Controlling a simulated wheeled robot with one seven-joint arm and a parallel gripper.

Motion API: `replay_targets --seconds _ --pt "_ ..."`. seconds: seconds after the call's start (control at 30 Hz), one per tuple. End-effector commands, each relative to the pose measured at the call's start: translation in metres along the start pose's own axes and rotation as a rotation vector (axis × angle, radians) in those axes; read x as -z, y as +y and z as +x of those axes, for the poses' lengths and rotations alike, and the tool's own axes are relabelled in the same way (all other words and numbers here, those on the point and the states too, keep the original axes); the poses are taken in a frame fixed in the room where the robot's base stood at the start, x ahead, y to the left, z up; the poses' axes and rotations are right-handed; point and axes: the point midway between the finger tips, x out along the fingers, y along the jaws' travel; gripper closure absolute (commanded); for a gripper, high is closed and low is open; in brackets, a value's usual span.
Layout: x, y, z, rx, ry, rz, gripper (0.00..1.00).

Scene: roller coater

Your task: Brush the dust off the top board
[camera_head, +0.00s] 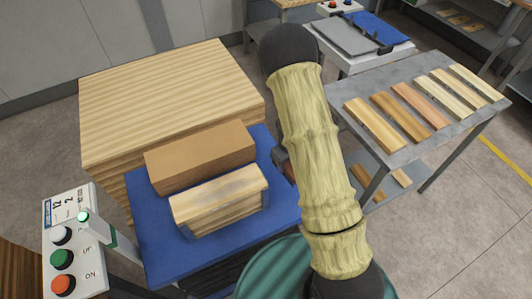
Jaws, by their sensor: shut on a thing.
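A short stack of light striped boards lies on the blue table top (160,245). Its top board (218,192) has a greyish, dusty-looking patch on its upper face. A brown block (200,157) stands right behind it. My arm, in a pale yellow sleeve, rises through the middle of the view and bends at a dark joint at the top. My gripper is hidden behind the arm, and I cannot see what it holds. A small dark reddish-brown part shows at the arm's left edge, close to the blue table's right side; I cannot tell what it is.
A large stack of striped boards (165,95) stands at the back left. A control box (68,240) with white, green and orange buttons is at the lower left. A grey table (400,95) with several planks stands right. A cart (350,45) is behind it.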

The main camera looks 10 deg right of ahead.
Motion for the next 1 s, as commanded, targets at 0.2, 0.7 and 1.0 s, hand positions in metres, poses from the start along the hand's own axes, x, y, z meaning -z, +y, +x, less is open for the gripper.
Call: replay_targets --seconds 0.2,0.7,1.0 --pt "0.000 0.000 0.005 0.000 0.001 -0.331 0.80" --pt "-0.002 0.001 0.016 0.001 0.001 -1.127 0.80" --pt "0.000 -0.003 0.022 0.001 0.001 -1.549 0.80"
